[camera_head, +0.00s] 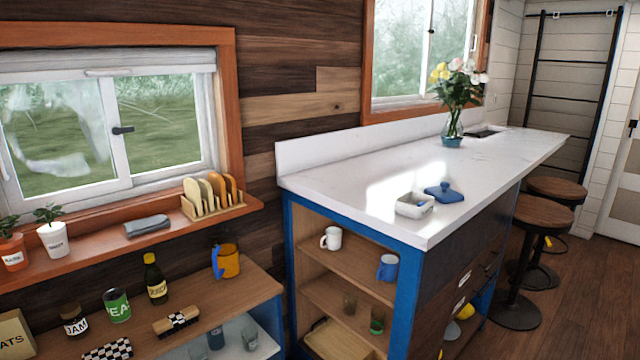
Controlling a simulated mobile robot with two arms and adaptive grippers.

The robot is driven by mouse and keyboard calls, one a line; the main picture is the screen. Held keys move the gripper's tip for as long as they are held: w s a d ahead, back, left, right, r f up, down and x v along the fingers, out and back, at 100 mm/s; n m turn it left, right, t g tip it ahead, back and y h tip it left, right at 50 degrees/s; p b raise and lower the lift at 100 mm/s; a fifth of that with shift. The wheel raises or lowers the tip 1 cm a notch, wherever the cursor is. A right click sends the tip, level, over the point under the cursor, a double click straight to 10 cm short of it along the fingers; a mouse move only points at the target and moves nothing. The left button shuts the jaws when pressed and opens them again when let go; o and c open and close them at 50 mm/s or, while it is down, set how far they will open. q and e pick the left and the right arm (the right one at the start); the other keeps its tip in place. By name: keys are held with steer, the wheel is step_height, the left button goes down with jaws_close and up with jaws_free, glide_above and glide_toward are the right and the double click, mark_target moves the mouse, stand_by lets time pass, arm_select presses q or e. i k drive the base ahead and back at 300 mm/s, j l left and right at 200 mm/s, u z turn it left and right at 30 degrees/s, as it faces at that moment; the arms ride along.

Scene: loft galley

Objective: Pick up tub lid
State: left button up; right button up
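A blue lid with a round knob on top (444,192) lies on the white counter (360,190), towards its front end. A small white tub (414,205) stands open just left of and in front of the lid. The lid rests on the counter beside the tub, not on it. Nothing covers the lid. Neither of my grippers is in this view.
A teal vase of flowers (453,130) stands farther back on the counter. Mugs and glasses sit in the open shelves below. A lower wooden shelf (200,300) at left holds a jar, can, bottle and orange mug. Stools (545,210) stand at right.

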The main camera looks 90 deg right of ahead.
mark_target(442, 193)
steer(key=z, duration=3.5)
